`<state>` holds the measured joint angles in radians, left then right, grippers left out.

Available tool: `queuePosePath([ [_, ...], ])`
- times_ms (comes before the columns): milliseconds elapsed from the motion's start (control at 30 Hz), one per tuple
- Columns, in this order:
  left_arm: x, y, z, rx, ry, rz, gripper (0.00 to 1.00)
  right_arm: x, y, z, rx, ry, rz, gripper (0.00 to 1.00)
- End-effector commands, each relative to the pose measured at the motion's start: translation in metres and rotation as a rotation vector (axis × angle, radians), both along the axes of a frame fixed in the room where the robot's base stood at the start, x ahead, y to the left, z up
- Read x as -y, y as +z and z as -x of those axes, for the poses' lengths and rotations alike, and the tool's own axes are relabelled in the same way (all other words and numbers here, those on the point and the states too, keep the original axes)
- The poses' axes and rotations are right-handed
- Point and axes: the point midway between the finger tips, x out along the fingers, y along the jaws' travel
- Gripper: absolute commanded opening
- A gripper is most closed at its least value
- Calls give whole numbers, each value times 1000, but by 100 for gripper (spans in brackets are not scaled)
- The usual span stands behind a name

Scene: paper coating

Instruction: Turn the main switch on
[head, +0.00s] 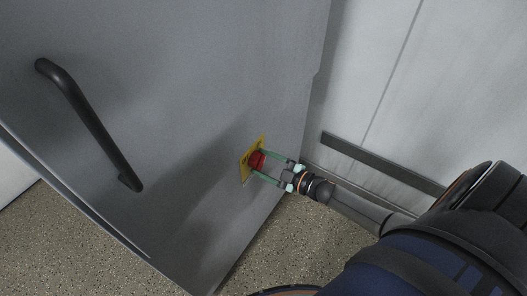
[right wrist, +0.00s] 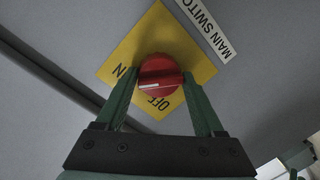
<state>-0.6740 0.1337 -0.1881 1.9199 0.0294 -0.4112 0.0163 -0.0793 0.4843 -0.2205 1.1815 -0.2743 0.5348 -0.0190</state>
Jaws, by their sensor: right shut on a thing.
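The main switch is a red round knob (head: 256,160) on a yellow plate (head: 245,170), set on the grey cabinet face. My right gripper (head: 261,163) reaches it from the right, its green fingers on either side of the knob and shut on it. In the right wrist view the knob (right wrist: 160,75) sits between the fingertips (right wrist: 160,82). A white "MAIN SWITCH" label (right wrist: 205,28) is partly cut off. My left gripper is out of view.
The grey cabinet door (head: 190,90) carries a long black handle (head: 90,125) at left. A pale wall (head: 400,90) with a dark horizontal strip (head: 380,163) stands to the right. Speckled floor (head: 60,245) lies below.

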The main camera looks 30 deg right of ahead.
Motion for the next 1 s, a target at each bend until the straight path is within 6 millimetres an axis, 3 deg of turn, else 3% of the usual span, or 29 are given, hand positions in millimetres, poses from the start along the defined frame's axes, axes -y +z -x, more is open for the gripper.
queuePosePath([
  [300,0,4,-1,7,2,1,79,2,5,-3,-30,-2,-96,14],
  [800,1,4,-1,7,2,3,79,3,5,-4,-35,-4,-113,14],
  [833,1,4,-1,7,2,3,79,3,5,-4,-35,-4,-113,72],
  [1000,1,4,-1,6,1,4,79,2,4,-3,-37,-3,-112,91],
])
